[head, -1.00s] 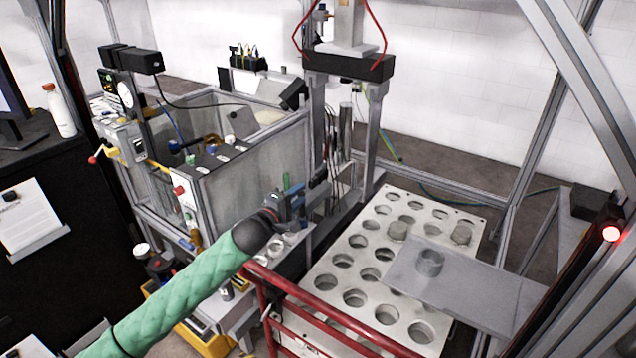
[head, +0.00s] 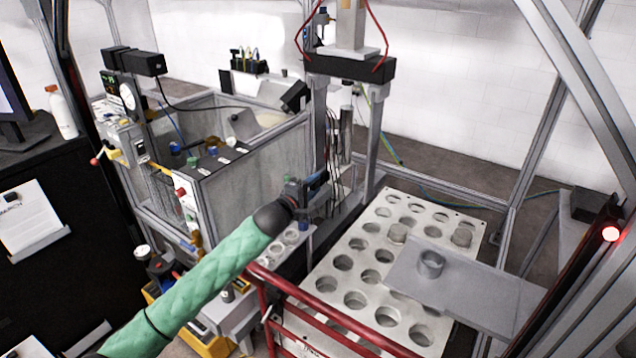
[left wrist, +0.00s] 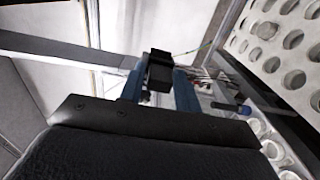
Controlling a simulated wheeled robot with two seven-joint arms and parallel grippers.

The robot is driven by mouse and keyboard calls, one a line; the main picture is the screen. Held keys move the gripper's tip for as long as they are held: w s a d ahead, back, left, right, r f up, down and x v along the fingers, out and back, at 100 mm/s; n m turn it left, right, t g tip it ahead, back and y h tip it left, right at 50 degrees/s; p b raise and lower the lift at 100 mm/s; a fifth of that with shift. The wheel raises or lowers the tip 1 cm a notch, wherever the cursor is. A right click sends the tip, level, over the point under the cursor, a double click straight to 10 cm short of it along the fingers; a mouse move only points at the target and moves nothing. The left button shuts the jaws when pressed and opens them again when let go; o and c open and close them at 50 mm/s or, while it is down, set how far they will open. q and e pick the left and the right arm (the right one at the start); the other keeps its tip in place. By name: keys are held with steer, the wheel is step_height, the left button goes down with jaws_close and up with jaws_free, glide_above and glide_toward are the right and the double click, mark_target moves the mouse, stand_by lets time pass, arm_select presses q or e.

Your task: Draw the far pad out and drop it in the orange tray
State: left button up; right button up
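My left gripper (head: 316,184) is at the lower part of the gantry's left leg (head: 319,130). In the left wrist view its two blue fingers (left wrist: 160,82) stand on either side of a black block (left wrist: 160,66), which looks like a pad. The block fills the gap between the fingertips, but I cannot tell whether they press on it. In the head view the pad is hidden or too small to make out. A yellow-orange tray (head: 212,346) shows partly at the lower left, below the bench. My right gripper is out of view.
A red rail (head: 330,308) runs in front of a pale plate with round holes (head: 345,282). A glass-walled box (head: 262,165) stands left of the gantry. Cables hang behind the gripper.

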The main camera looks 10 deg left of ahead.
arm_select(q)
steer(key=shift+w+r, duration=0.1)
steer(key=shift+r, duration=0.1)
steer(key=shift+c, duration=0.2)
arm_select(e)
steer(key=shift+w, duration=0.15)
arm_select(q)
steer(key=c, duration=0.6)
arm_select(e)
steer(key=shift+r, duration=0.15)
arm_select(q)
steer(key=shift+s+f, duration=0.15)
steer(key=shift+s, duration=0.05)
